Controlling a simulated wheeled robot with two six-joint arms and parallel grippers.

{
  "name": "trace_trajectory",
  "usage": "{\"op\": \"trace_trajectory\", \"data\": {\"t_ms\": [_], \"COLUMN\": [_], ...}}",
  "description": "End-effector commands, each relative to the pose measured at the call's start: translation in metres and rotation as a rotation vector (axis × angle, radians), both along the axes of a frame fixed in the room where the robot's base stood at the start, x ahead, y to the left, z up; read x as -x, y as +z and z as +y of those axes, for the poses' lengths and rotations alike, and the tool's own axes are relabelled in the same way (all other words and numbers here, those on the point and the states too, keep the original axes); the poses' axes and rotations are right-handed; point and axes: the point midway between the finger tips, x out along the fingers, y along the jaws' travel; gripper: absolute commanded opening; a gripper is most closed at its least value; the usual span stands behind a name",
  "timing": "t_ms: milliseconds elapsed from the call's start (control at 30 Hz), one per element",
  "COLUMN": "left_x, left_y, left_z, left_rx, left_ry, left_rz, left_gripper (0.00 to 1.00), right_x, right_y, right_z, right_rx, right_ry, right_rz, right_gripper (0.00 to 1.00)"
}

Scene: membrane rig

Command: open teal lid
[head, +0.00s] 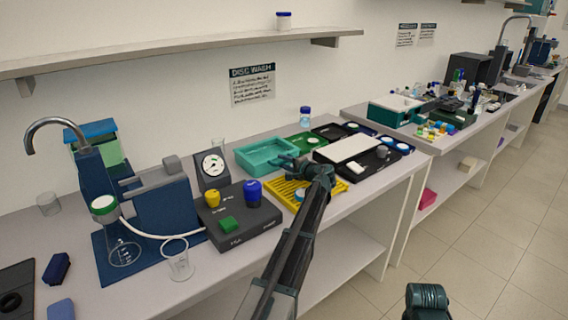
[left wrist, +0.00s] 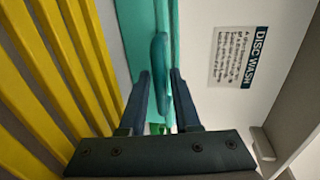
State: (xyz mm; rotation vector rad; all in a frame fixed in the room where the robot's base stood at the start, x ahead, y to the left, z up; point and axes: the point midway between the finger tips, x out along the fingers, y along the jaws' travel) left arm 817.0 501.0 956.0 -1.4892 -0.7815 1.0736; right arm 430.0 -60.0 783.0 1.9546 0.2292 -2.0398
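A teal tray-like box (head: 265,154) sits on the bench in the head view, its top surface teal and its rim raised. My left gripper (head: 287,162) is at its right edge, reaching over the yellow rack. In the left wrist view, a rounded teal handle (left wrist: 160,65) stands out from the teal surface (left wrist: 136,30) and lies between the two fingertips of my left gripper (left wrist: 160,76). The fingers are apart, with a narrow gap visible beside the handle. Whether the lid sits flush is too small to tell. My right gripper cannot be made out; only a piece of my right arm shows.
A yellow slatted rack (head: 285,192) lies just in front of the teal box. A green tray (head: 305,143) and a white slab on a dark tray (head: 380,163) are to the right. A dark block with knobs (head: 240,224) is left. A shelf (head: 180,50) overhangs the bench.

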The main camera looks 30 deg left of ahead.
Motion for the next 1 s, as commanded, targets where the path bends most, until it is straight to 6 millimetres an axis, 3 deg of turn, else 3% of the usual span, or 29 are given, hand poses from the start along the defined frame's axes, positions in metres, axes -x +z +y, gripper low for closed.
{"op": "trace_trajectory", "data": {"t_ms": [33,167,1000], "left_x": [0.0,0.0,0.0001], "left_y": [0.0,0.0,-0.0003], "left_z": [-0.0002,-0.0003,-0.0007], "left_rx": [0.0,0.0,0.001], "left_ry": [0.0,0.0,0.0], "left_rz": [0.0,0.0,-0.001], "left_gripper": [0.2,0.0,0.0], "right_x": [0.0,0.0,0.0], "right_y": [0.0,0.0,-0.0001], "right_z": [0.0,0.0,0.0], "right_rx": [0.0,0.0,0.0], "right_ry": [0.0,0.0,0.0], "right_rz": [0.0,0.0,0.0], "right_gripper": [0.5,0.5,0.5]}}
